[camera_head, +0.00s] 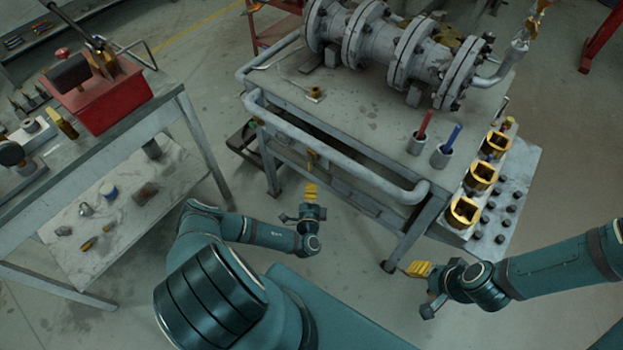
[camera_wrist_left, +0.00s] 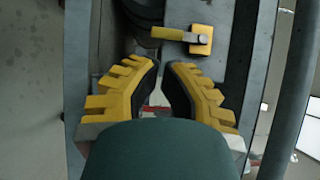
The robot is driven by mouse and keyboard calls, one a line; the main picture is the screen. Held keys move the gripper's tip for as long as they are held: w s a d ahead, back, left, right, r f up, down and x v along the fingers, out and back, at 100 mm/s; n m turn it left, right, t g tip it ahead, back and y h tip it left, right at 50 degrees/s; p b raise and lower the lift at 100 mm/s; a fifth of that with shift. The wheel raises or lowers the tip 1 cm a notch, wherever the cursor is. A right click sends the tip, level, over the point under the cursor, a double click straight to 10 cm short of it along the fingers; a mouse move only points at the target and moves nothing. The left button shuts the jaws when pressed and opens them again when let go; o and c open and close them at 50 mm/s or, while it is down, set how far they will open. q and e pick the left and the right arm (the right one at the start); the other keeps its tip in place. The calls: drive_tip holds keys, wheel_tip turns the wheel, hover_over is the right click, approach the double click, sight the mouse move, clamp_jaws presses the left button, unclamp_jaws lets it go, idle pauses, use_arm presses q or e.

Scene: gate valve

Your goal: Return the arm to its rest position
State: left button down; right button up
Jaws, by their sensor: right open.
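My left gripper (camera_head: 311,192) is in front of the cart's near side in the head view, clear of the valve and pipe assembly (camera_head: 366,40) on top. In the left wrist view its yellow fingers (camera_wrist_left: 161,64) have a narrow gap at the tips with nothing held between them; how far they are apart is hard to judge. My right gripper (camera_head: 418,269) is at the right, below the cart's front corner, open and empty; its fingers show side-on. Its arm comes in from the right edge.
The grey cart (camera_head: 385,130) has a tubular rail (camera_head: 330,150). A yellow-handled latch (camera_wrist_left: 185,35) lies beyond the left fingers. A workbench (camera_head: 150,125) with a red toolbox (camera_head: 105,95) stands left. Open floor lies between.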

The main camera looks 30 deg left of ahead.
use_arm(q)
drive_tip(key=v, duration=0.6)
drive_tip(key=shift+s+p, duration=0.2)
drive_tip(key=shift+p, duration=0.2)
